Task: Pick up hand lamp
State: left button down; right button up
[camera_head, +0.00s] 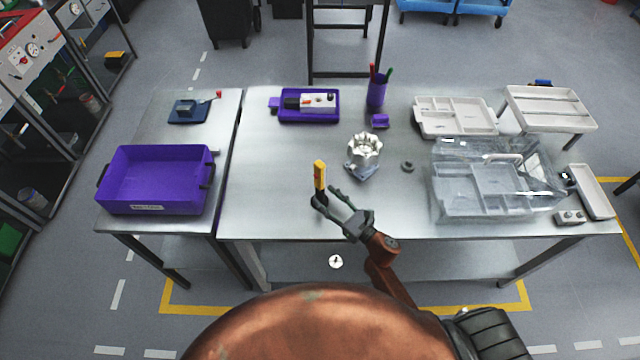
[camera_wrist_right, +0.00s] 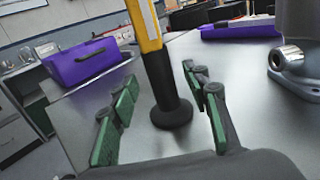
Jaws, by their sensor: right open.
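The hand lamp (camera_head: 320,178) is a yellow stick with a black lower part, standing upright near the front edge of the steel table. In the right wrist view the lamp (camera_wrist_right: 153,40) rises from a round black foot on the table. My right gripper (camera_head: 325,195) is open at the lamp. In the wrist view its green-padded fingers (camera_wrist_right: 160,100) stand apart, one on each side of the lamp's black lower part, with gaps visible. My left gripper does not show in either view.
A machined housing (camera_head: 364,150) stands right of the lamp, with a small dark ring (camera_head: 407,166) beyond. A clear box (camera_head: 490,190) fills the right side. A purple bin (camera_head: 155,180) sits on the left table. The steel surface left of the lamp is clear.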

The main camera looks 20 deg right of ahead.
aim_at(323, 194)
jog(key=shift+w+a+r+p, duration=0.15)
jog(key=shift+w+a+r, duration=0.15)
jog(key=shift+w, duration=0.3)
jog(key=shift+w+a+r+p, duration=0.15)
jog(key=shift+w+a, duration=0.2)
jog(key=shift+w, duration=0.25)
jog(key=shift+w+a, duration=0.15)
jog(key=shift+w, duration=0.15)
jog(key=shift+w+f, duration=0.1)
jog(key=shift+f, duration=0.05)
jog(key=c, duration=0.7)
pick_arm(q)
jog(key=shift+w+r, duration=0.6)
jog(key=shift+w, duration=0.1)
pick_arm(e)
grip_shut()
